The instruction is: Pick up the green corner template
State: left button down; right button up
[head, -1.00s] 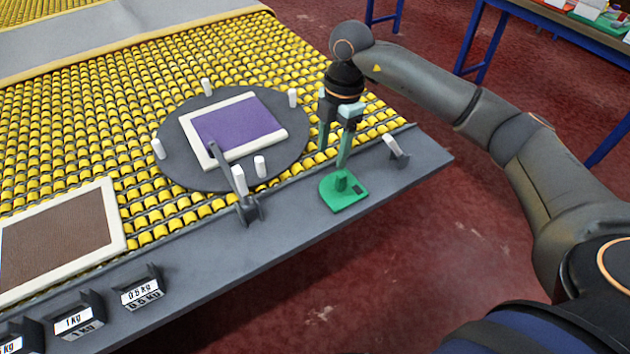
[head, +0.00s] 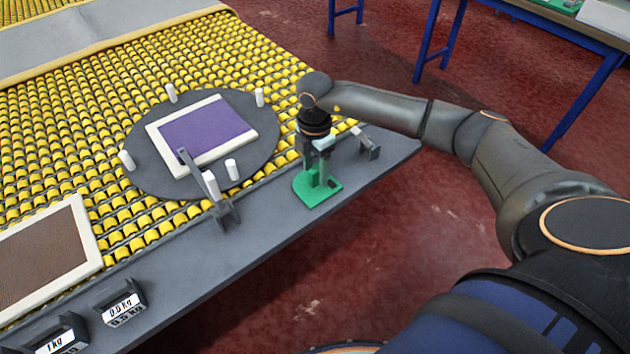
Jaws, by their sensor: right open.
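The green corner template (head: 311,195) lies flat on the grey front ledge of the table, near its right end. My right gripper (head: 318,180) points down directly over it, with its fingers low around the place of the template's upright knob. The gripper is open. The fingers hide most of the knob, and I cannot tell whether they touch it. My left gripper is not in view.
A grey lever (head: 222,212) and a small bracket (head: 367,147) stand on the ledge (head: 195,270) either side. Labelled weights (head: 123,304) sit lower left. Yellow rollers (head: 60,130) cover the table.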

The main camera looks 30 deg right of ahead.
jog(key=shift+f, duration=0.7)
grip_shut()
